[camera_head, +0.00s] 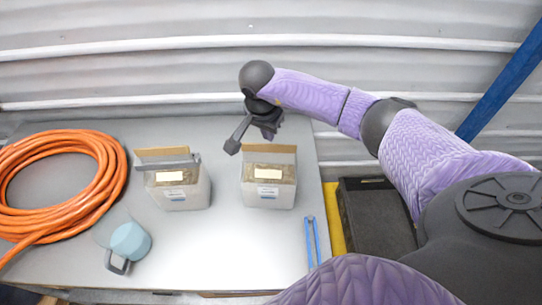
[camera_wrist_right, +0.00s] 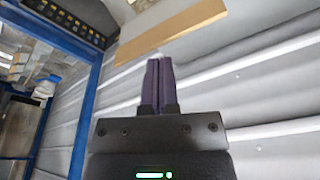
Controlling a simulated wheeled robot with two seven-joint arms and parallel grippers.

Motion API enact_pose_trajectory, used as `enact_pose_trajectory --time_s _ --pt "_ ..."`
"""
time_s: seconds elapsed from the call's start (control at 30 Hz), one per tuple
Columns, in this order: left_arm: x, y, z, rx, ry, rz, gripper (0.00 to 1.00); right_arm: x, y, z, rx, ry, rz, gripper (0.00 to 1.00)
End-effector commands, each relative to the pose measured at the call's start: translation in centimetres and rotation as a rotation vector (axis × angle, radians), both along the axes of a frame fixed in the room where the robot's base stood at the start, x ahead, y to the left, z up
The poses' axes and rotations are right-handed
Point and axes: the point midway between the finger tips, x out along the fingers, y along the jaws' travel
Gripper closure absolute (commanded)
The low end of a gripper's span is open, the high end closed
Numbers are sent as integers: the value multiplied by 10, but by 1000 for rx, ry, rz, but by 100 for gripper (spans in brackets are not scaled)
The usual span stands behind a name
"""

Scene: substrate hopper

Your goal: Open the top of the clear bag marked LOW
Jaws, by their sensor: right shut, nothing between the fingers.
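Two clear, box-shaped bags with brown contents stand upright on the table: a left bag (camera_head: 183,191) and a right bag (camera_head: 268,192). Each has a pale label and a tan panel standing up at the back of its top. The print is too small to read, so I cannot tell which is marked LOW. A grey bar (camera_head: 168,163) lies across the left bag's top. My right gripper (camera_head: 264,129) is above the back of the right bag, apart from it. Its fingers (camera_wrist_right: 158,84) are shut and empty, near a tan strip (camera_wrist_right: 172,32). My left gripper is not in view.
A coiled orange hose (camera_head: 112,190) lies on the left of the grey table (camera_head: 225,255). A blue two-armed item (camera_head: 312,241) lies at the right edge. A dark tray (camera_head: 375,215) is beyond it.

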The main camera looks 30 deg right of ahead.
Motion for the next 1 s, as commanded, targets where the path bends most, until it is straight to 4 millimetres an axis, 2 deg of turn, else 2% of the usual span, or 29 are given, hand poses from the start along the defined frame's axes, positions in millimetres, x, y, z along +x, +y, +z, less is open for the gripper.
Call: enact_pose_trajectory --time_s 1.0 --pt "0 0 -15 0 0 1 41 0 0 -16 0 0 -1 100"
